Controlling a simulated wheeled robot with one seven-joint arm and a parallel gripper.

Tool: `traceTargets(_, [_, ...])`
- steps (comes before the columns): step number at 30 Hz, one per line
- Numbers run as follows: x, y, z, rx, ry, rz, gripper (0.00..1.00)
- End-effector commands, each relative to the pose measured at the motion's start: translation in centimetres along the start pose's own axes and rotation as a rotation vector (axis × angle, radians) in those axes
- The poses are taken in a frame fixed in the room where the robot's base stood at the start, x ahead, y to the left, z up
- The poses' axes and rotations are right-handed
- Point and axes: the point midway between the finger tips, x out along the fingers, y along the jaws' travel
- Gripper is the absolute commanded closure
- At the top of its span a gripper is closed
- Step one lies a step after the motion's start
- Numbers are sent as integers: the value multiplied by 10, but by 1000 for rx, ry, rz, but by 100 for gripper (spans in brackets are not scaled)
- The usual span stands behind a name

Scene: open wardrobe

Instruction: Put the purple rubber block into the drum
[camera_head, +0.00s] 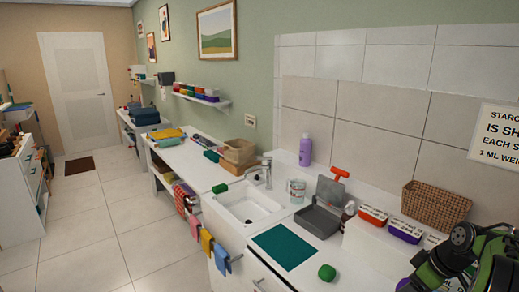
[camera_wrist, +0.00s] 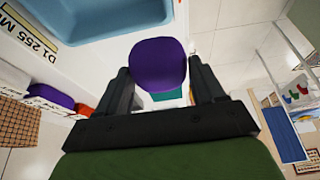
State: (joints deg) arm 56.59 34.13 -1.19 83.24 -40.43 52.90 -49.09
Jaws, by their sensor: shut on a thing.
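The purple rubber block (camera_wrist: 158,64) is a rounded purple piece in the wrist view. It sits between the two dark fingers of my gripper (camera_wrist: 160,70), which are shut on it. The block is held up in the air, with the room seen behind it. I cannot make out for sure any drum in either view. In the head view only part of my green and black arm shows at the lower right; the gripper and block are not clearly seen there.
In the wrist view a blue basin (camera_wrist: 100,14) is at the upper left. The head view shows a sink (camera_head: 248,205), teal mat (camera_head: 284,246), green ball-like piece (camera_head: 327,272), grey open-lidded box (camera_head: 318,220), purple bottle (camera_head: 305,150) and wicker basket (camera_head: 435,205).

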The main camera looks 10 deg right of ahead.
Motion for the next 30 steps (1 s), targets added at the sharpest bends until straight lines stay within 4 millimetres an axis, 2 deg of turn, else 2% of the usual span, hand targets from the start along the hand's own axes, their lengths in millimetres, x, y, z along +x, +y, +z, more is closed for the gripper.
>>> traceTargets(2, [1,0,-1,0,1,0,66])
traceTargets(11, [44,-15,-27,60,0,22,66])
traceTargets(14, [64,-23,-38,89,-1,34,66])
traceTargets(20, [118,-50,-62,169,-2,67,66])
traceTargets(23, [155,-74,-74,224,-5,87,66])
traceTargets(26, [203,-111,-83,290,-10,114,66])
traceTargets(27, [224,-130,-84,319,-11,125,66])
traceTargets(30, [270,-178,-78,381,-13,155,66])
